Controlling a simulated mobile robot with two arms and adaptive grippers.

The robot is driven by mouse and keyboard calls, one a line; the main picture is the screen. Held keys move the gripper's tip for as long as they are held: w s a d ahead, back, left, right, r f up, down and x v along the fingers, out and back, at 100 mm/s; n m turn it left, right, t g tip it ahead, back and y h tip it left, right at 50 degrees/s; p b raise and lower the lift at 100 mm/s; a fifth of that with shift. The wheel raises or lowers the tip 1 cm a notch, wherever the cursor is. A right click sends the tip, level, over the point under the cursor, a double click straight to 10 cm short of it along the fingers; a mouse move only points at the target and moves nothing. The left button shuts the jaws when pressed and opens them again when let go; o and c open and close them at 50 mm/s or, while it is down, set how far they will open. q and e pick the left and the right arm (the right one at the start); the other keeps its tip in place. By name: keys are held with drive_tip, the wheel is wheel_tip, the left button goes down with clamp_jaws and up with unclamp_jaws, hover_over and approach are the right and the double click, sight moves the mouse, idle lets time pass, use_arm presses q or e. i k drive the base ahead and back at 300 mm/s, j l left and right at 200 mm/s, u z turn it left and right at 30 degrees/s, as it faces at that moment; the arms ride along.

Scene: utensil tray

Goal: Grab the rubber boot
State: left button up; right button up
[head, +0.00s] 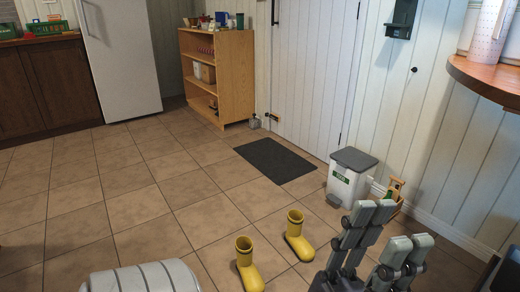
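Two yellow rubber boots stand upright on the tiled floor. The nearer boot (246,268) is at the bottom centre, its lower end close to the picture's edge. The other boot (297,238) stands a little farther back and to the right.
A dark mat (274,160) lies before the door. A wooden shelf (236,80) stands behind. The floor at left is clear.

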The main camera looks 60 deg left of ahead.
sight(252, 282)
drive_tip(key=l+u, duration=0.1)
drive_tip(key=u, duration=0.25)
drive_tip(key=l+u, duration=0.15)
drive_tip(key=u, duration=0.2)
drive_tip(key=i+l+u, duration=0.1)
drive_tip(key=u, duration=0.25)
